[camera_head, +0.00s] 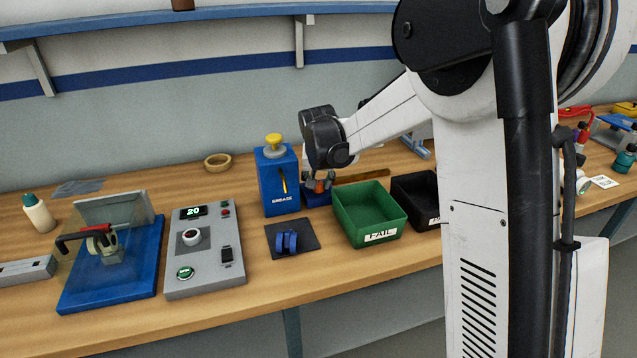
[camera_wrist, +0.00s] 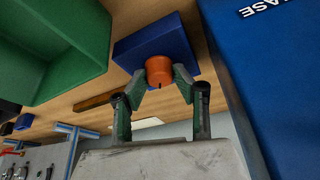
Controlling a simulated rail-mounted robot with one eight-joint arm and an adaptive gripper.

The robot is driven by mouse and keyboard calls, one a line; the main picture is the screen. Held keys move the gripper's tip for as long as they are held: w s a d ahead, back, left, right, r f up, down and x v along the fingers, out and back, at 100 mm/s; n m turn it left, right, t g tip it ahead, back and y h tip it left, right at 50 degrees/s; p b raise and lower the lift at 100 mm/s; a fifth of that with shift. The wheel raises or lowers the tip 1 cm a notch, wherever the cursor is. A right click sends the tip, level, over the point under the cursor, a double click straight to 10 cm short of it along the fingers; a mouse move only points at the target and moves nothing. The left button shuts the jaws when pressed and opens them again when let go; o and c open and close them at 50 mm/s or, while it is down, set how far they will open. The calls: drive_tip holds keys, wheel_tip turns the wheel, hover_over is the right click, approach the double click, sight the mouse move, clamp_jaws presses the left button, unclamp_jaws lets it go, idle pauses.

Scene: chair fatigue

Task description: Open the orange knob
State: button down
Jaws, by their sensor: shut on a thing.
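The orange knob (camera_wrist: 160,71) shows in the wrist view on a blue block (camera_wrist: 134,52). My gripper (camera_wrist: 163,80) has its two fingertips on either side of the knob, shut on it. A dark mark shows on the knob's rim. In the head view the knob (camera_head: 319,187) is small and partly covered by my gripper (camera_head: 318,178), which is beside the blue grease box. The blue block (camera_head: 317,199) stands just right of that box.
The blue grease box (camera_head: 279,180) with a yellow top stands close on the left. A green bin (camera_head: 368,216) and a black bin (camera_head: 416,198) stand to the right. A dark mat (camera_head: 291,241) with blue parts lies in front. A grey control panel (camera_head: 206,256) stands further left.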

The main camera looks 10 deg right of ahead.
drive_tip(key=c, duration=1.4)
unclamp_jaws()
drive_tip(key=v, duration=1.2)
drive_tip(key=s+d+r+n+t, duration=0.1)
drive_tip(key=s+r, duration=0.1)
drive_tip(key=s, duration=0.8)
drive_tip(key=s+r+n, duration=0.1)
drive_tip(key=s+r, duration=0.1)
drive_tip(key=s, duration=0.7)
drive_tip(key=shift+n+t+y, duration=0.5)
drive_tip(key=shift+t+y, duration=0.1)
drive_tip(key=shift+t, duration=0.3)
drive_tip(key=s+f, duration=0.1)
drive_tip(key=s, duration=0.4)
drive_tip(key=s+f, duration=0.2)
drive_tip(key=s, duration=0.3)
drive_tip(key=s+f, duration=0.2)
drive_tip(key=s, duration=0.2)
drive_tip(key=shift+s+d, duration=0.25)
drive_tip(key=shift+s, duration=0.15)
